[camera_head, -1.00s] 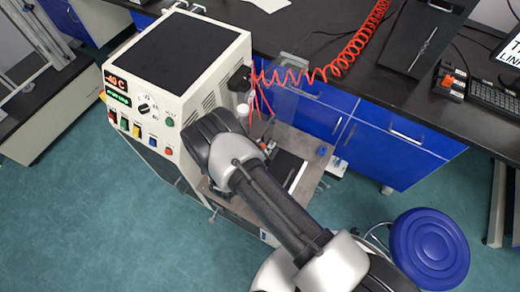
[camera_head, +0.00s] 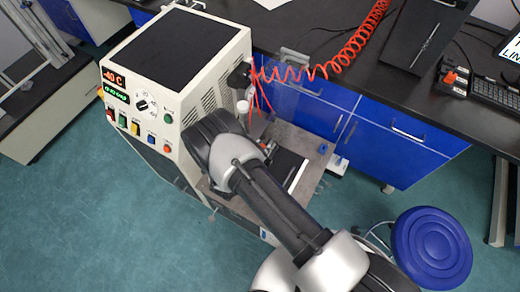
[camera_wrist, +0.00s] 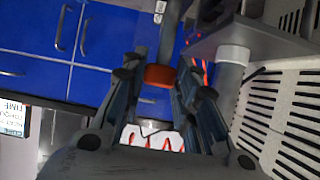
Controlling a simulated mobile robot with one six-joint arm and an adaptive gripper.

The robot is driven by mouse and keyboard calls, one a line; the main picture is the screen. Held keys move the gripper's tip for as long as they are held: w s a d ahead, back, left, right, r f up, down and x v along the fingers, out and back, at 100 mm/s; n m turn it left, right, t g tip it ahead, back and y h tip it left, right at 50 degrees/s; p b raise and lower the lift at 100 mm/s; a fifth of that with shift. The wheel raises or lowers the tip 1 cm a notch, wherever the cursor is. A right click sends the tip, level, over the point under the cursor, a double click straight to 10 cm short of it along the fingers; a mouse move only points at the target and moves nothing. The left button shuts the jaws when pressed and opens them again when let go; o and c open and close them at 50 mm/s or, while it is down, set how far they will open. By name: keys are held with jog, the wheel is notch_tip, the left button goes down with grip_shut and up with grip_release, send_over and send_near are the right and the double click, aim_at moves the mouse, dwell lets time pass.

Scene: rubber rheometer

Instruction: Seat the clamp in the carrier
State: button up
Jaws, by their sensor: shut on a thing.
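In the head view, my gripper is hidden behind my dark, silver-jointed arm, beside the cream tester's (camera_head: 205,85) right side. In the wrist view, my gripper (camera_wrist: 163,85) has its two dark fingers closed in on a thing, taken to be the clamp. A white piece with red strips (camera_wrist: 150,138) shows low between the fingers; I cannot tell for sure whether it is the clamp. A grey rod with an orange-red end (camera_wrist: 160,76) comes down between the fingers from above. I cannot make out the carrier or any contact with it.
The tester's slotted side panel (camera_wrist: 285,110) is close on the right in the wrist view, with a white cylinder (camera_wrist: 233,55) beside it. A red coiled hose (camera_head: 320,72) hangs by the bench. Blue cabinets (camera_head: 385,150) and a blue stool (camera_head: 432,248) stand to the right.

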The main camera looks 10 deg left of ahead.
jog(key=shift+f, duration=0.15)
jog(key=o, duration=1.1)
jog(key=v, duration=1.2)
jog(key=shift+a, duration=0.1)
